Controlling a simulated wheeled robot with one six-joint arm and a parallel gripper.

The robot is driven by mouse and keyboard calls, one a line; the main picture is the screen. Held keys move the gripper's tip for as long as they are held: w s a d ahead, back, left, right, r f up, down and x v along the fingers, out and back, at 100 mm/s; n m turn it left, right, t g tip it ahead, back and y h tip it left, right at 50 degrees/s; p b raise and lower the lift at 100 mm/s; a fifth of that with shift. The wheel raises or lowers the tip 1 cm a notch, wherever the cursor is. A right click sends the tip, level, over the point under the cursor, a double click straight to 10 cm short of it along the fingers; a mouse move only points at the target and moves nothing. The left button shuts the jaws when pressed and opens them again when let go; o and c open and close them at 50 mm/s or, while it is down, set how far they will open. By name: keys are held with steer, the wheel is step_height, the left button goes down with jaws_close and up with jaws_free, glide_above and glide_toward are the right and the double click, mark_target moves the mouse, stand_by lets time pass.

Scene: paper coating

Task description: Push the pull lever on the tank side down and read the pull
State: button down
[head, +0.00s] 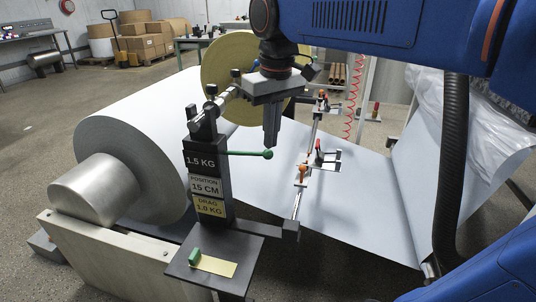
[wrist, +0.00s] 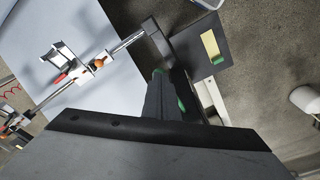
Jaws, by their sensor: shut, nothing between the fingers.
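A green lever (head: 245,153) with a round ball end sticks out to the right from a dark post (head: 222,215). The post carries labels: "1.5 KG" (head: 201,161), "POSITION 15 CM" (head: 205,186) and a yellow "DRAG 1.0 KG" (head: 210,206). My gripper (head: 271,140) points down with its fingers together and empty. Its tips appear just above the ball end in the head view; I cannot tell whether they touch. In the wrist view the fingers (wrist: 163,98) show dark, with bits of green beside them, and most of the lever is hidden.
A large paper roll (head: 135,135) stands behind the post, its pale sheet (head: 265,185) running right. A rail with clamps (head: 302,173) crosses the sheet. A dark shelf (head: 238,247) at the post's foot holds a yellow note (head: 215,266) and a green piece (head: 194,256).

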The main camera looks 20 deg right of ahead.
mark_target(271, 153)
steer(key=shift+f, duration=1.05)
steer(key=shift+f, duration=2.05)
steer(key=s, duration=0.1)
steer(key=s+r, duration=0.1)
steer(key=shift+s+d+r, duration=0.1)
steer(key=shift+s+d, duration=0.25)
step_height(271, 153, up, 17)
steer(key=s, duration=0.1)
steer(key=shift+s+d+r, duration=0.15)
steer(key=shift+s+d, duration=0.1)
steer(key=shift+s, duration=0.1)
steer(key=s+d+f+m+t, duration=0.1)
steer(key=s+d+f, duration=0.1)
steer(key=f, duration=0.8)
steer(key=s+d+f+m+t, duration=0.1)
steer(key=s+d+f, duration=0.2)
steer(key=f, duration=0.6)
steer(key=s+d+f+m+t, duration=0.1)
steer(key=s+f, duration=0.3)
steer(key=f, duration=0.6)
steer(key=shift+s+d+f+t, duration=0.3)
steer(key=shift+s+d+f, duration=0.1)
steer(key=shift+d, duration=0.45)
